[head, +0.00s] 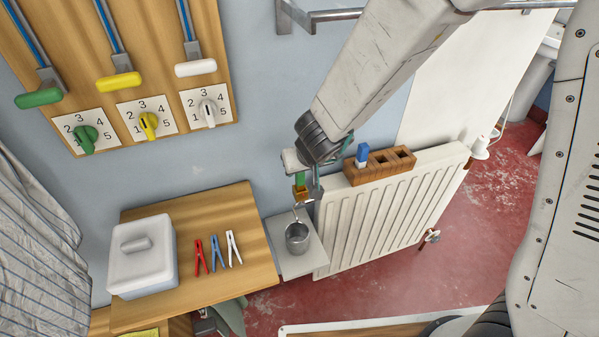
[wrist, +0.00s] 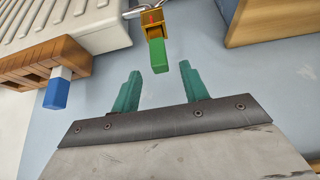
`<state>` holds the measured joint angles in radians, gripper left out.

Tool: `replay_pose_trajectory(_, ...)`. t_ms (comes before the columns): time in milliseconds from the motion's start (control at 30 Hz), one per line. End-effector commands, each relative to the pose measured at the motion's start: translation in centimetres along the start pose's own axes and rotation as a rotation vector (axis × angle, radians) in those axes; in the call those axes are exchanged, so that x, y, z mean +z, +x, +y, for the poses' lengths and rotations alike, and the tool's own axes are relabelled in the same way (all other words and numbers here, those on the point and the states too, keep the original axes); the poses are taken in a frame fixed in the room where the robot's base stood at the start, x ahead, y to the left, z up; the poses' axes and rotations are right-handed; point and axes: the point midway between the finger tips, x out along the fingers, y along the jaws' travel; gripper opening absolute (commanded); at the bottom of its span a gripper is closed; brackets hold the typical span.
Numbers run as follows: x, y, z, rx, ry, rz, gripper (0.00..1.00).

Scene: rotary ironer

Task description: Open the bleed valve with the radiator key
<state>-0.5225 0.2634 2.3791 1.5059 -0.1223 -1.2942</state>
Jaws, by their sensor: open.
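A green handle (head: 300,179) stands up from a brass-coloured block (head: 300,192) at the left end of the radiator (head: 392,205). In the wrist view the green handle (wrist: 160,56) and the brass block (wrist: 154,20) with a red mark are in line. I cannot tell whether the handle is the radiator key or part of the bleed valve. My gripper (wrist: 159,67) is open and empty, its teal fingers on either side of the green handle's near end, apart from it. In the head view my arm partly hides the gripper.
A wooden slotted holder (head: 379,167) with a blue-handled piece (head: 362,154) is on the radiator top. A metal cup (head: 297,238) is on a small pale shelf (head: 300,262) below the brass block. A wooden table (head: 245,262) with pegs and a white box is left.

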Motion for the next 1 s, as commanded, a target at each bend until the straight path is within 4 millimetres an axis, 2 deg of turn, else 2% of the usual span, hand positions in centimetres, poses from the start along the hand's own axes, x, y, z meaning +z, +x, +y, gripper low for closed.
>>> replay_pose_trajectory(600,0.0,5.0,0.0,-0.001,0.0,-0.001,0.45)
replay_pose_trajectory(1000,0.0,5.7,-0.1,-0.002,0.0,0.0,0.45)
